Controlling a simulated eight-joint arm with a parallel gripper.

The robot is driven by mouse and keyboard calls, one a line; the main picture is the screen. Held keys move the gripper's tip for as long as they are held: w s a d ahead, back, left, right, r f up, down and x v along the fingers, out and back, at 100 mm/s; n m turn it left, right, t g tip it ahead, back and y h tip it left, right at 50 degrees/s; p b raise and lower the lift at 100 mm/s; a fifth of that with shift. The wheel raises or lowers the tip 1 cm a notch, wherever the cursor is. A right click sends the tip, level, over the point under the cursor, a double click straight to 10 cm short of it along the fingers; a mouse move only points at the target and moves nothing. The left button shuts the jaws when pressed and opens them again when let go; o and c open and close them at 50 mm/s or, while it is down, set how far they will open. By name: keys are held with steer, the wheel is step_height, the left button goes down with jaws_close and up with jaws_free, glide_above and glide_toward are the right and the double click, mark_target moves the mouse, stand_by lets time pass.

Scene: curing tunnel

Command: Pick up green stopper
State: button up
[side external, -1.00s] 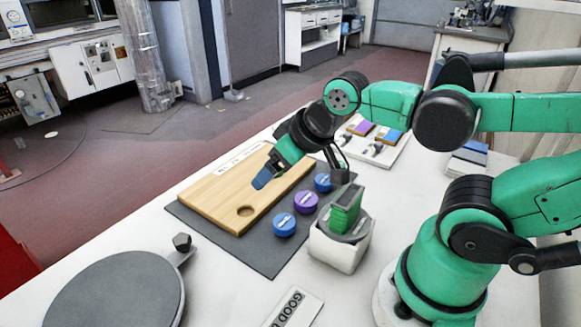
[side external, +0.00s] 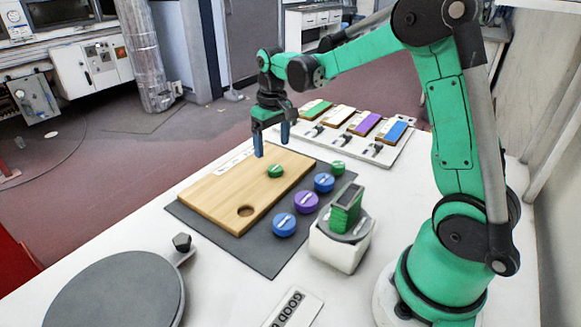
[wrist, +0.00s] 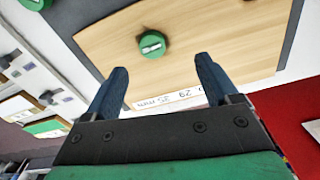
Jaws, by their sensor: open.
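A green stopper (side external: 275,171) sits on the wooden board (side external: 215,195), near its far right part. It also shows in the wrist view (wrist: 151,44), ahead of the fingertips. A second green stopper (side external: 338,168) sits on the dark mat beyond the blue one, and is partly in view at the top left of the wrist view (wrist: 35,3). My gripper (side external: 271,152) is open and empty, its blue fingers pointing down above the board's far edge. The fingers are apart from the stopper on the board.
Blue (side external: 284,225), purple (side external: 306,202) and another blue stopper (side external: 324,182) stand in a row on the dark mat (side external: 262,262). A white device with a green block (side external: 338,250) stands right of them. A white rack with coloured plates (side external: 385,155) lies behind. A round grey plate (side external: 115,295) is at front left.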

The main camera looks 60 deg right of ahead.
mark_target(275, 168)
steer(key=shift+w+d+f+g, duration=0.2)
steer(key=shift+d+f+g, duration=0.1)
steer(key=shift+d+f, duration=0.45)
steer(key=shift+a+f, duration=0.1)
steer(key=shift+f, duration=2.75)
jaws_close()
